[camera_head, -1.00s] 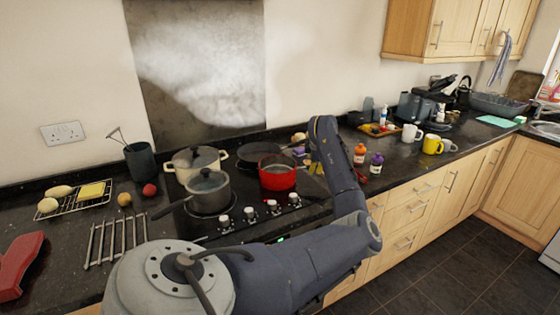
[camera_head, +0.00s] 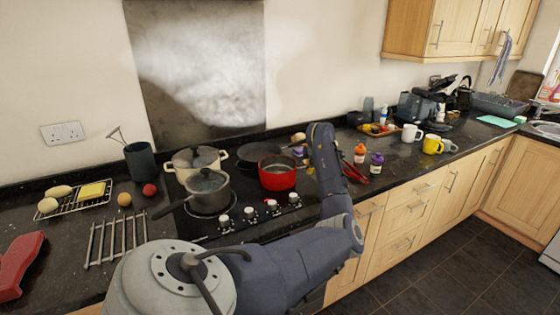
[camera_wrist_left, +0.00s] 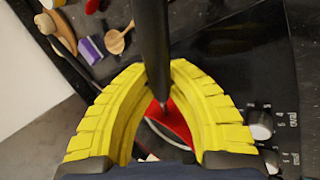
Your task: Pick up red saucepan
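Part of the red pan (camera_wrist_left: 177,122) shows between the fingers in the left wrist view. In the head view my own left arm hides most of the gripper and the handle. My right gripper is not in view.
A grey saucepan (camera_head: 207,192) and a cream pot (camera_head: 190,162) stand left of the red saucepan. A black frying pan (camera_head: 236,157) lies behind it. Hob knobs (camera_head: 248,212) line the front.

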